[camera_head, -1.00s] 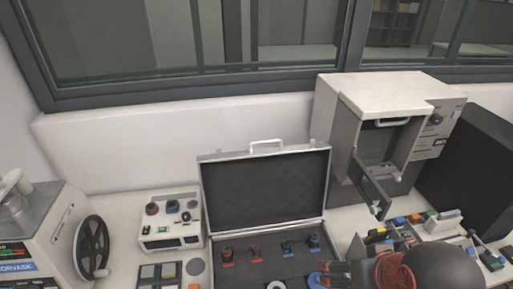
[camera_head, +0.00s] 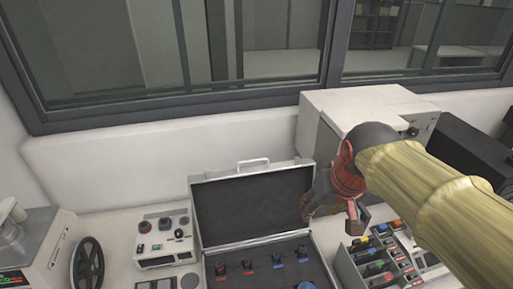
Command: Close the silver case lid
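The silver case (camera_head: 262,238) stands on the bench with its lid (camera_head: 252,203) up and tilted back, a handle on the lid's top edge. Dark foam lines the lid, and small red and blue-marked parts sit in the base, whose front is cut off by the picture's bottom edge. My gripper (camera_head: 333,212) is at the right edge of the raised lid, its fingers dark and reaching down and left. I cannot tell whether it touches the lid. Nothing shows held in it.
A tray of coloured parts (camera_head: 348,268) lies right of the case. A control box (camera_head: 164,240) and a machine with a black handwheel (camera_head: 88,264) are at left. A wall and window rise behind.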

